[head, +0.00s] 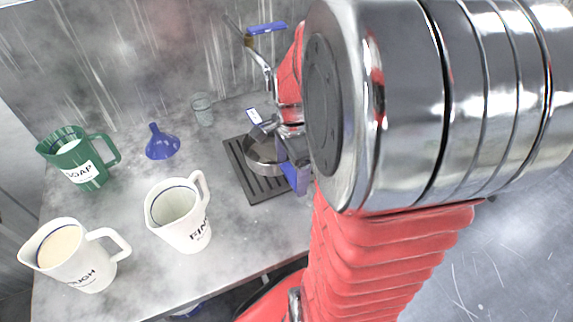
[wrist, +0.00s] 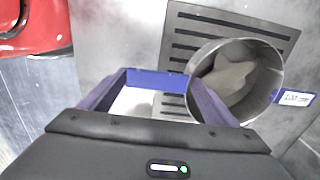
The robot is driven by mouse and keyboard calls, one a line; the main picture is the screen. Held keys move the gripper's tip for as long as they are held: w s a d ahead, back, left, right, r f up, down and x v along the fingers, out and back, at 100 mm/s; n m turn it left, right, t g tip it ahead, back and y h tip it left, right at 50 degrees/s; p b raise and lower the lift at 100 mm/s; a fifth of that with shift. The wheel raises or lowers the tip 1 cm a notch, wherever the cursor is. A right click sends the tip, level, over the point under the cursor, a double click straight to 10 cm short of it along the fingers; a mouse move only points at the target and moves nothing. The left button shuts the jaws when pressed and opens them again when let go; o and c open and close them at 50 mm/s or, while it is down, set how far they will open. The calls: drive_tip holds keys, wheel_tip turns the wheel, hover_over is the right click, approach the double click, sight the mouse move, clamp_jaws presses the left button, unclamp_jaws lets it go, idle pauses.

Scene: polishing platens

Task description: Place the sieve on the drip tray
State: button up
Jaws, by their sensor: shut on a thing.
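The sieve (head: 262,150) is a round metal ring with a blue part and a small white label; the wrist view shows its open bowl (wrist: 238,78) with a greyish inside. The drip tray (head: 238,160) is a dark slotted plate on the bench; its slots also show in the wrist view (wrist: 205,22). My gripper (wrist: 158,82) is shut on the sieve at its side, with the blue part between the fingers. The sieve overlaps the tray in both views. I cannot tell whether it touches it. My arm hides part of the right side in the head view.
A tap with a blue lever (head: 266,29) stands behind the tray. To the left are a small grey cup (head: 202,108), a blue funnel (head: 161,143), a green SOAP jug (head: 75,160) and two white jugs (head: 184,220) (head: 75,258). Bare bench lies in front of the tray.

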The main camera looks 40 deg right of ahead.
drive_tip(key=o, duration=1.5)
drive_tip(key=shift+f, duration=0.1)
drive_tip(key=shift+o, duration=0.2)
drive_tip(key=shift+r, duration=0.55)
wheel_tip(320, 180, up, 11)
drive_tip(key=shift+a, duration=0.1)
